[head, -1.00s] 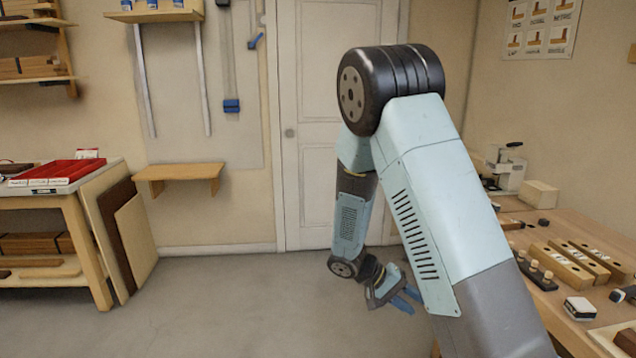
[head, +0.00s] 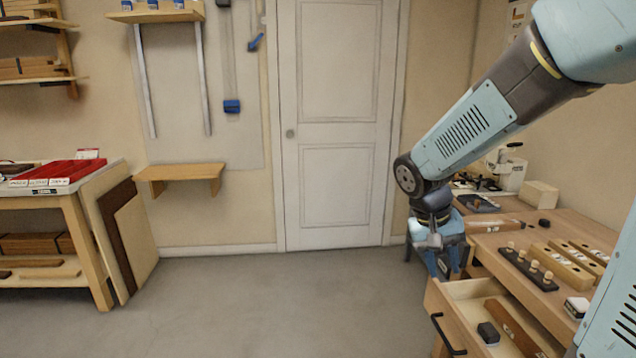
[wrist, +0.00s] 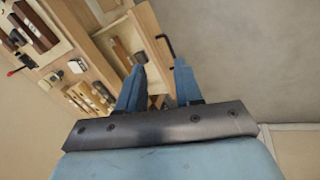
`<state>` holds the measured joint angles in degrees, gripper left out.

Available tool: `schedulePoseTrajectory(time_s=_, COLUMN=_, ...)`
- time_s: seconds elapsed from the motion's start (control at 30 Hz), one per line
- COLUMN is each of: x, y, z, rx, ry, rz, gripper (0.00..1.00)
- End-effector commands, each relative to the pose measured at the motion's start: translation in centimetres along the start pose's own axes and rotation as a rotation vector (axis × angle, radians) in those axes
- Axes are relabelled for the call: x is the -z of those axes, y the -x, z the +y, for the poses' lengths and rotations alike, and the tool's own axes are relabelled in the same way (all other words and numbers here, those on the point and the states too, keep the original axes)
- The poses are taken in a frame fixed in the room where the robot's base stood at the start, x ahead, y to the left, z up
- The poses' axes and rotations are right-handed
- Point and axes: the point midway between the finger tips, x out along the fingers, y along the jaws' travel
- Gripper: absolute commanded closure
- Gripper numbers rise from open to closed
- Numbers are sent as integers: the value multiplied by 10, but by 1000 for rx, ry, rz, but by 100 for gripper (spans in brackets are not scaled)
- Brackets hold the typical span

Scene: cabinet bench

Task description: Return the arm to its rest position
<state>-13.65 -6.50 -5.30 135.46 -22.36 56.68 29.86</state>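My arm reaches in from the right side of the head view, bent at its elbow joint with the wrist low. My gripper (head: 443,266) points down beside the bench's left edge, near the far corner of the open drawer. In the wrist view its two blue fingers (wrist: 160,66) stand apart with nothing between them, so it is open and empty. Part of the bench is hidden behind my arm.
The wooden bench (head: 571,229) stands at the right. Its drawer (head: 463,293) is pulled out, with a black handle (head: 446,335), a dark block (head: 488,333) and a brown bar (head: 513,326) inside. The floor (head: 270,310) left of it is clear.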

Motion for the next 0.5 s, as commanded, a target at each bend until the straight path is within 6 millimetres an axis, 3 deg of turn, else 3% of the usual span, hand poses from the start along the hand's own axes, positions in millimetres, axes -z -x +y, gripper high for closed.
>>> schedulePoseTrajectory(time_s=0.5, x=-64, y=72, z=30, rx=242, ry=20, rz=240, gripper=65)
